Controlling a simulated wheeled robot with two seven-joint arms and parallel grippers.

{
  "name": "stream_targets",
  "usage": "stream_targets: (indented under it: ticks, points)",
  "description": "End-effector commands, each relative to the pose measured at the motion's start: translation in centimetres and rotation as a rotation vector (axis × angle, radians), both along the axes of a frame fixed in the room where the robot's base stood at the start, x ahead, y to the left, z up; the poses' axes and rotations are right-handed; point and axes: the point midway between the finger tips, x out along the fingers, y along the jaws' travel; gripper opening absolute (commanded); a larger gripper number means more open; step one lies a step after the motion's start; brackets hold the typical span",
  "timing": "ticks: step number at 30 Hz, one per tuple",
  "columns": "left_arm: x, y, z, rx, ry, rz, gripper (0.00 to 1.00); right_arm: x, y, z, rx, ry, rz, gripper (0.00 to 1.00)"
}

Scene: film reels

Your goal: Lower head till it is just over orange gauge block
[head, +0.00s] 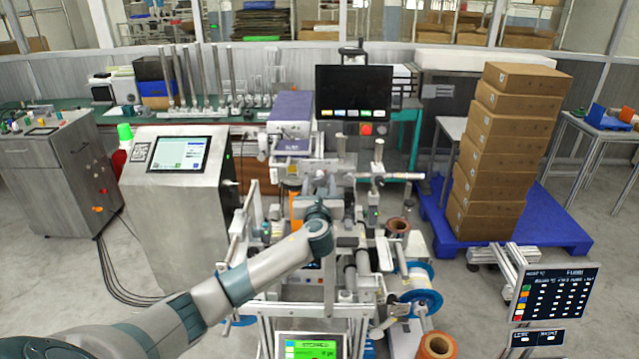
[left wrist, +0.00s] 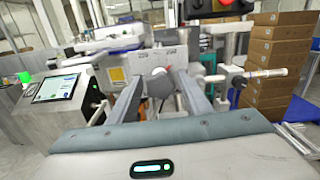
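The machine (head: 345,235) stands in the middle of the head view, with the labelling head region at its upper centre. My left gripper (head: 312,192) reaches into it, its fingers small and partly lost against the grey parts. In the left wrist view my left gripper (left wrist: 160,84) has its fingers apart on either side of a pale round knob (left wrist: 160,86) on a light plate (left wrist: 148,62). I cannot tell whether they touch it. An orange piece (head: 296,208), likely the gauge block, shows beside my gripper, mostly hidden.
A steel cabinet with a screen (head: 180,153) stands left of the machine. A dark monitor (head: 353,90) and a purple-grey box (head: 290,112) stand at its top. Stacked cartons (head: 505,150) rest on a blue pallet (head: 565,232) to the right. Open floor lies between machine and pallet.

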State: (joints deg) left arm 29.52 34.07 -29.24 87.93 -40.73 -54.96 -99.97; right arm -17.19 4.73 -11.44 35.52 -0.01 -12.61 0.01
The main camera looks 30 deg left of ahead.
Motion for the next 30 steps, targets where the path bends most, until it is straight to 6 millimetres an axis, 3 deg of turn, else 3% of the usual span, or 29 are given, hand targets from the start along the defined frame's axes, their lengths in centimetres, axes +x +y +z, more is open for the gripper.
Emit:
stream_targets:
  ticks: [1,4,17,30]
  points:
    - [0.0,0.0,0.0,0.000,0.000,0.000,0.31,0.0,0.0,0.0,0.000,0.000,0.000,0.32]
    - [0.0,0.0,0.0,0.000,0.000,0.000,0.09,0.0,0.1,0.0,0.001,-0.001,-0.001,0.32]
    - [0.0,0.0,-0.1,-0.041,-0.024,0.001,0.09,0.0,0.5,-0.3,0.006,-0.001,-0.003,0.32]
    - [0.0,0.0,-0.2,-0.283,-0.175,0.000,0.09,0.0,0.4,-2.0,0.004,0.000,-0.002,0.32]
